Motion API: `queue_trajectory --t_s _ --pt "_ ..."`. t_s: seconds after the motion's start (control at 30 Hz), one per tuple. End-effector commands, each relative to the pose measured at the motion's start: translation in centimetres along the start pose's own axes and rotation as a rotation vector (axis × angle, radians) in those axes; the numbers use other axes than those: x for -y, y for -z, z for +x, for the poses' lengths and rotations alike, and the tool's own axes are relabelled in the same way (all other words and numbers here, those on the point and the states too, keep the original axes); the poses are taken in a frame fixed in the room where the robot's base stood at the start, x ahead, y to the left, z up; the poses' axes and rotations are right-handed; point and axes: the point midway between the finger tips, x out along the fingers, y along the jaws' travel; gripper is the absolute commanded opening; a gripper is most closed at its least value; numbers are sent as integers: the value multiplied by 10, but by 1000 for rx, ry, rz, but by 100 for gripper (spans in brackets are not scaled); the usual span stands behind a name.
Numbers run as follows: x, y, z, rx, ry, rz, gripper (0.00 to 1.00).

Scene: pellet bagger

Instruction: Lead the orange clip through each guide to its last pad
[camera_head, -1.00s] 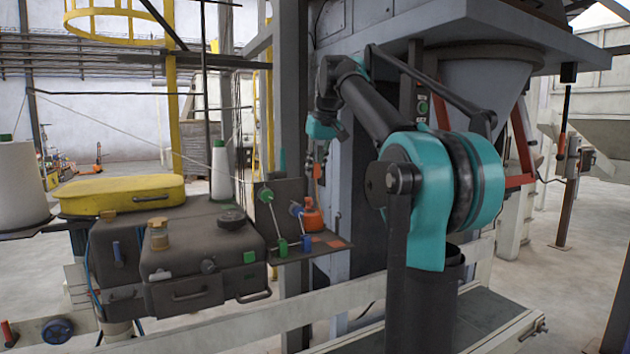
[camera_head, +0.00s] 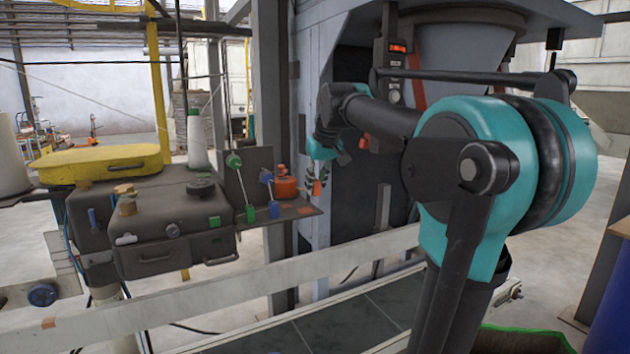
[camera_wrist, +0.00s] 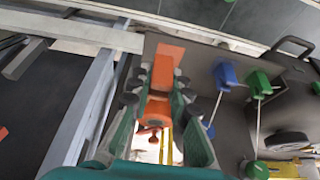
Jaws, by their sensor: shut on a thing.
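My gripper (camera_head: 319,170) is shut on the orange clip (camera_head: 317,187), which hangs below the fingers just right of a small dark shelf. In the wrist view orange shows between the fingers (camera_wrist: 158,95), partly covered by them. Blue guides (camera_head: 266,176) and green guides (camera_head: 233,160) stand on the panel and shelf to the left, and thin pale rods run between upper and lower ones. An orange pad (camera_head: 305,210) lies flat on the shelf near its right end. The wrist view also shows a blue guide (camera_wrist: 225,75) and a green guide (camera_wrist: 258,85) right of the fingers.
A round orange fitting (camera_head: 286,187) stands on the shelf, left of the clip. The dark machine (camera_head: 170,240) with a yellow case (camera_head: 100,163) fills the left. A grey post (camera_head: 272,110) rises behind the shelf. A pale rail (camera_head: 200,295) crosses in front.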

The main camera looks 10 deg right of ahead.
Motion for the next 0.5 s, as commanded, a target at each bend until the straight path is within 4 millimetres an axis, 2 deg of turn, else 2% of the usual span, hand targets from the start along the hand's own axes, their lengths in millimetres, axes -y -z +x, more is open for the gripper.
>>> queue_trajectory --t_s 0.3,0.5 --pt "-16 29 23 0 0 1 0" --pt "-22 39 31 0 0 0 0"
